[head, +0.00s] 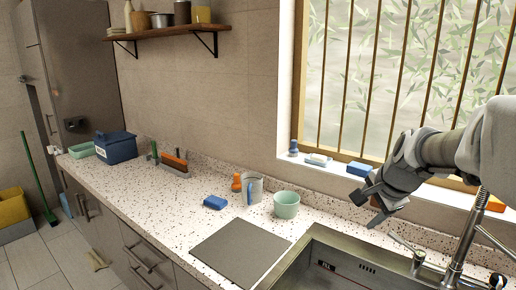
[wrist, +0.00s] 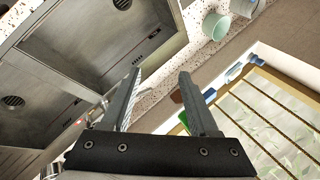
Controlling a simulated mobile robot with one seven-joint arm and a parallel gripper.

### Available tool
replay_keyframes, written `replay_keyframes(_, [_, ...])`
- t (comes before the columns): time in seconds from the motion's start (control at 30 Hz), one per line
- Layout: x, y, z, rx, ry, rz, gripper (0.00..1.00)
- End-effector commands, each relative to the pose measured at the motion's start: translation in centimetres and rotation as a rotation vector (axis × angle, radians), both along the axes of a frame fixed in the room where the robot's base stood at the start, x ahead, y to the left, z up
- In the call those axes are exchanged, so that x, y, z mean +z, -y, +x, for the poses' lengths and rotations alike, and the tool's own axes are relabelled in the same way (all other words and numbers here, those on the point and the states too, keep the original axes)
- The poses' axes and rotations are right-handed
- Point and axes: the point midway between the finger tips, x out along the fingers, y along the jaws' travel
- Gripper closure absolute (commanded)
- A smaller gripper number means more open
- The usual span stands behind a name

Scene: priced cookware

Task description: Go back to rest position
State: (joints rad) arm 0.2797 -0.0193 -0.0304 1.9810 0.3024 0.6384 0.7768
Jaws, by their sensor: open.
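My gripper (head: 372,208) hangs over the back rim of the sink (head: 330,262) at the right of the head view, below the window. In the wrist view its two fingers (wrist: 163,88) are spread apart with nothing between them. My arm comes in from the right edge of the head view.
The faucet (head: 466,235) stands close to the right of my gripper. A mint cup (head: 287,205), a grey mug (head: 253,190), an orange bottle (head: 237,183) and a blue sponge (head: 215,202) stand on the counter to the left. A grey board (head: 240,252) lies bare beside the sink.

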Motion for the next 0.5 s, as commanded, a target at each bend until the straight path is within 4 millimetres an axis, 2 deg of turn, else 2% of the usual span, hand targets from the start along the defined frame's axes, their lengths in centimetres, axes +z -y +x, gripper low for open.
replay_keyframes(0.03, [0.7,-1.5,-1.6,0.075,-0.001,-0.041,0.39])
replay_keyframes(0.2, [1.6,-5.1,-6.8,0.323,-0.019,-0.183,0.39])
replay_keyframes(0.5, [1.0,-9.3,-16.2,0.748,-0.047,-0.441,0.39])
